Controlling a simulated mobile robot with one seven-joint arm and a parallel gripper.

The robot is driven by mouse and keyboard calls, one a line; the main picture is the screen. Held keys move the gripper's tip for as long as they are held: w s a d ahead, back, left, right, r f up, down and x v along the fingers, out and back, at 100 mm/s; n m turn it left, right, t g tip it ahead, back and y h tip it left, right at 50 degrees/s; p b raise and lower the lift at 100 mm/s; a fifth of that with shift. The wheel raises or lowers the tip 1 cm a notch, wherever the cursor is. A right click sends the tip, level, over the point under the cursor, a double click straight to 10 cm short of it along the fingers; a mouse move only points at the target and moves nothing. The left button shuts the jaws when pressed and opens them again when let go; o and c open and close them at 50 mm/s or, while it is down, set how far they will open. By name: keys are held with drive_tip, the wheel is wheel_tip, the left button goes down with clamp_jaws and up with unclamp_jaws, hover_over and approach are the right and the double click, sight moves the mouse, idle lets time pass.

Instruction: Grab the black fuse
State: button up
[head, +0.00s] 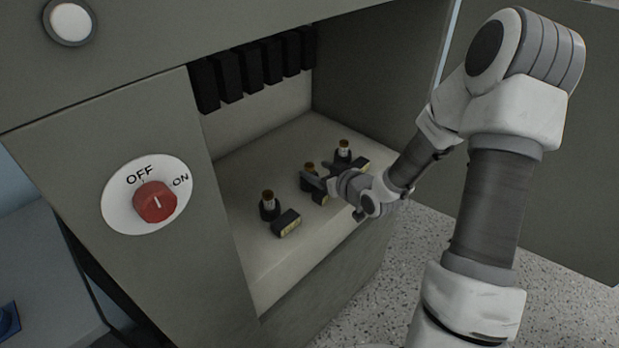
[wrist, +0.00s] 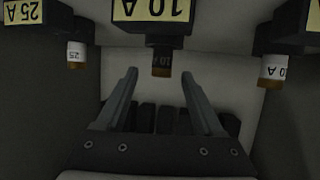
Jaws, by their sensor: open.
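Three small fuses stand upright in dark holders on the cabinet's pale ledge. The black fuse (wrist: 162,60) is the middle one in the wrist view, dark with a faint "10", its holder (wrist: 152,10) labelled 10 A. My gripper (head: 317,172) is open and empty at the middle fuse. In the wrist view, my gripper's fingertips (wrist: 159,76) lie either side of the black fuse's end. I cannot tell whether the fuse is fully between them.
A white-banded fuse (wrist: 76,52) at 25 A and another (wrist: 273,68) at 10 A flank the middle one. Several black blocks (head: 252,66) hang at the cabinet's back. A red OFF/ON knob (head: 155,202) is on the front panel. An open door (head: 545,150) stands right.

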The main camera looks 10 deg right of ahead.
sight(312, 170)
drive_tip(key=b+x, duration=0.1)
drive_tip(key=x, duration=0.3)
drive_tip(key=shift+s+a+f, duration=0.1)
drive_tip(key=shift+a+f, duration=0.05)
clamp_jaws()
